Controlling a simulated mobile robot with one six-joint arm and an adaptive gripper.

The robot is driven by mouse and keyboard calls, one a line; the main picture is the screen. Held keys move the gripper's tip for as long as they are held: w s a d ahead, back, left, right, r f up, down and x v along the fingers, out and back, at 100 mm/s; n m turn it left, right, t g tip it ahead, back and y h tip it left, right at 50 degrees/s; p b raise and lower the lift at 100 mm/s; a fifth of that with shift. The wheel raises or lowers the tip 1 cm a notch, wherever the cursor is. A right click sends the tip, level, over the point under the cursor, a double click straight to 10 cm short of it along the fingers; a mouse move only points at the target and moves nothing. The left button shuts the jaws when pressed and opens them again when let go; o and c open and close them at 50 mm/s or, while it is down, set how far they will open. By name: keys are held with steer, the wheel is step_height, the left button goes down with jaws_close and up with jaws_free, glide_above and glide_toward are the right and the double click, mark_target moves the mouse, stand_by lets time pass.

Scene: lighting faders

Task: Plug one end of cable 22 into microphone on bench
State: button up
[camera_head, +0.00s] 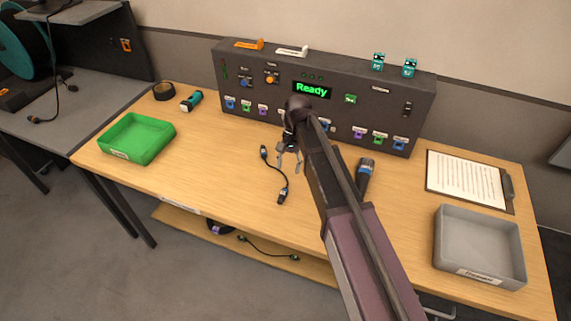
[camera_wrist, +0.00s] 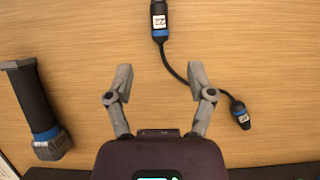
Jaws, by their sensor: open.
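Cable 22 (camera_head: 272,174), short and black with blue-ringed connectors, lies on the wooden bench. In the wrist view its connector labelled 22 (camera_wrist: 160,22) is at the top, and its other connector (camera_wrist: 240,114) lies to the right. The microphone (camera_head: 366,175), black with a blue ring, lies on the bench to the right of my arm. In the wrist view the microphone (camera_wrist: 37,105) is at the left. My gripper (camera_head: 289,162) is open and empty, above the bench beside the cable. Its fingertips (camera_wrist: 160,78) point toward the labelled connector, with bare wood between them.
A dark console (camera_head: 235,80) with a green "Ready" display stands along the back. A green tray (camera_head: 120,150) is at left; a grey tray (camera_head: 480,220) and a clipboard (camera_head: 465,180) are at right. More cable (camera_head: 268,251) lies on the shelf below. Bench front-left is clear.

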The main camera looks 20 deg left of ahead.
mark_target(285, 189)
steer(key=shift+b+x, duration=3.65)
steer(key=shift+x, duration=0.6)
jaws_close()
steer(key=shift+r, duration=0.1)
steer(key=shift+r+p, duration=2.45)
steer(key=shift+p, duration=0.05)
steer(key=shift+r, duration=0.1)
step_height(285, 189, up, 5)
steer(key=p, duration=0.5)
